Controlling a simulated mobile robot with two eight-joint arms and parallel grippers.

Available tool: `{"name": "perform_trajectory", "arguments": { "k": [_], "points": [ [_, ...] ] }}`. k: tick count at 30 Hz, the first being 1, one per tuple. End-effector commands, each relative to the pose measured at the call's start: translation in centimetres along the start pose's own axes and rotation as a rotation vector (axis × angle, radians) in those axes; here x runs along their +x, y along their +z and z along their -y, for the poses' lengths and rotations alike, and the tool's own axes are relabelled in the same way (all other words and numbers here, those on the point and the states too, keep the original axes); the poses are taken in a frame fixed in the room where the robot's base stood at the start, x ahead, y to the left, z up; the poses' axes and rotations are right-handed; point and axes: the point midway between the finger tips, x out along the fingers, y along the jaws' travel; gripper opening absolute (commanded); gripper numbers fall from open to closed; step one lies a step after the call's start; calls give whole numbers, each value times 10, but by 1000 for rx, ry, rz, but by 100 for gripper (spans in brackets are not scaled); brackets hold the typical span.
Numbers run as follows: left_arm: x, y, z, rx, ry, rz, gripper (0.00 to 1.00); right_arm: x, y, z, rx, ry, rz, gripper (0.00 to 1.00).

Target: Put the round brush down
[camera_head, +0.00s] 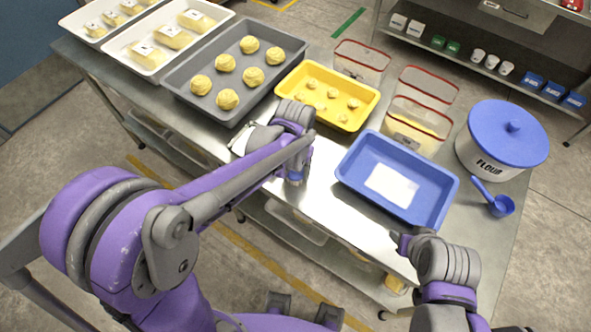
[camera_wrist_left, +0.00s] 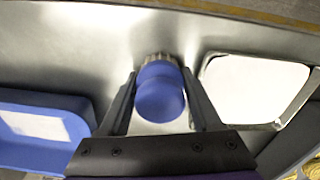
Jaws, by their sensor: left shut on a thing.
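The round brush has a blue rounded handle and a ring of pale bristles. In the left wrist view the brush (camera_wrist_left: 160,97) is between the two fingers of my left gripper (camera_wrist_left: 160,110), which is shut on it. The bristle end points towards the steel table; I cannot tell whether it touches. In the head view my left gripper (camera_head: 294,165) is over the table's front part, left of the blue tray, and the brush (camera_head: 295,181) shows only as a small bluish piece below it. My right gripper (camera_head: 400,242) is near the front edge; its fingers are mostly hidden.
A blue tray (camera_head: 350,180) with a white sheet stands right of the brush. A yellow tray (camera_head: 369,98) and grey dough tray (camera_head: 180,72) stand behind. A white flat thing (camera_wrist_left: 255,88) lies beside the brush. A flour tub (camera_head: 500,145) and blue scoop (camera_head: 500,205) are right.

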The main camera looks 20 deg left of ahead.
Motion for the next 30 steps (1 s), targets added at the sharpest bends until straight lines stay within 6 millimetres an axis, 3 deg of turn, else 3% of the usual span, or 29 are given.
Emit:
{"name": "perform_trajectory", "arguments": {
  "k": [3,4,5,14,19,30],
  "points": [
    [5,0,0,0,0,1,5,4,4,0,0,0,3,50],
    [4,0,0,0,0,0,70,3,3,0,0,0,2,50],
    [4,0,0,0,0,0,76,2,3,0,0,0,2,50],
    [3,0,0,0,0,0,78,2,2,0,0,0,2,50],
    [-8,0,0,0,0,-1,78,-2,-2,0,0,0,-1,50],
    [-84,0,0,0,0,-1,78,-9,-10,0,0,0,-9,50]
  ]
}}
